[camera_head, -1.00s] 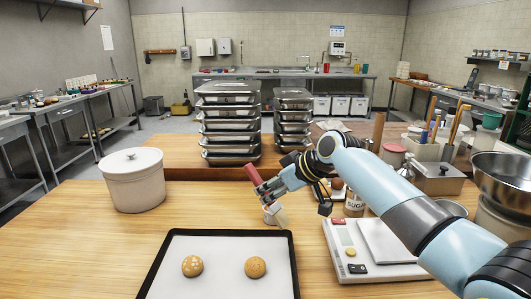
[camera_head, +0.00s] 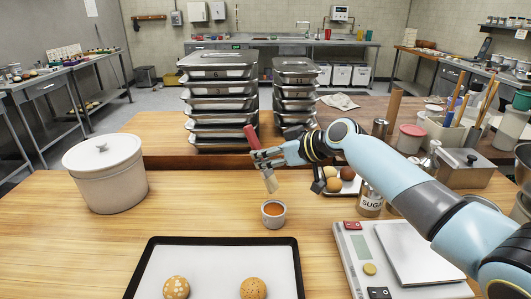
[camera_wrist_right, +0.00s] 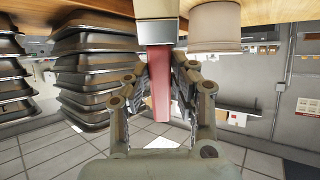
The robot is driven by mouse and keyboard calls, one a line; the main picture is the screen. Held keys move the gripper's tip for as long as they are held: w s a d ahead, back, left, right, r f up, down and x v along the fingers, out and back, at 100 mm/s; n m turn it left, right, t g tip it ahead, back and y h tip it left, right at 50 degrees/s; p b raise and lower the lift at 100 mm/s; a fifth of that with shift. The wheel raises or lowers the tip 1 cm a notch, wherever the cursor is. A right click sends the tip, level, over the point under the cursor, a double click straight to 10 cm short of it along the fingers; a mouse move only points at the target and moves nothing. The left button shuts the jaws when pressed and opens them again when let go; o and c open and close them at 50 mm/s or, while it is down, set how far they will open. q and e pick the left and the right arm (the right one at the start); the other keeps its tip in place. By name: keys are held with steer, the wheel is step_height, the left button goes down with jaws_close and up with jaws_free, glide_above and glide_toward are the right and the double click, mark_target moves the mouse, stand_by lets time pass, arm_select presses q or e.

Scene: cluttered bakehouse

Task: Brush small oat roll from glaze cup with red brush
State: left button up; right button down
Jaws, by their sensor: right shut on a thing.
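My right gripper (camera_head: 264,157) is shut on the red brush (camera_head: 251,137). Its handle points up and its pale bristles (camera_head: 271,184) point down. The bristle tip shows just above or behind the glaze cup (camera_head: 273,218), apart from its rim in the picture. In the right wrist view the red handle (camera_wrist_right: 160,92) lies between the fingers (camera_wrist_right: 165,78). On the dark-rimmed baking tray (camera_head: 163,242) are a roll with pale flakes (camera_head: 176,288), probably the oat roll, and a speckled roll (camera_head: 253,289). My left gripper is out of view.
A lidded white crock (camera_head: 105,180) stands left. A kitchen scale (camera_head: 408,255) stands right, partly under my arm. A sugar jar (camera_head: 369,203) and a plate of rolls (camera_head: 345,185) are behind it. Stacked trays (camera_head: 220,100) stand at the back. Wood left of the cup is clear.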

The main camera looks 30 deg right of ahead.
mark_target(271, 179)
step_height(271, 179, down, 6)
steer(key=b, duration=0.5)
steer(key=shift+f, duration=0.1)
steer(key=shift+f+b, duration=0.6)
steer(key=shift+b, duration=0.1)
step_height(271, 179, up, 7)
steer(key=p, duration=0.5)
steer(key=shift+r, duration=0.1)
steer(key=shift+s, duration=0.1)
stand_by(1.2)
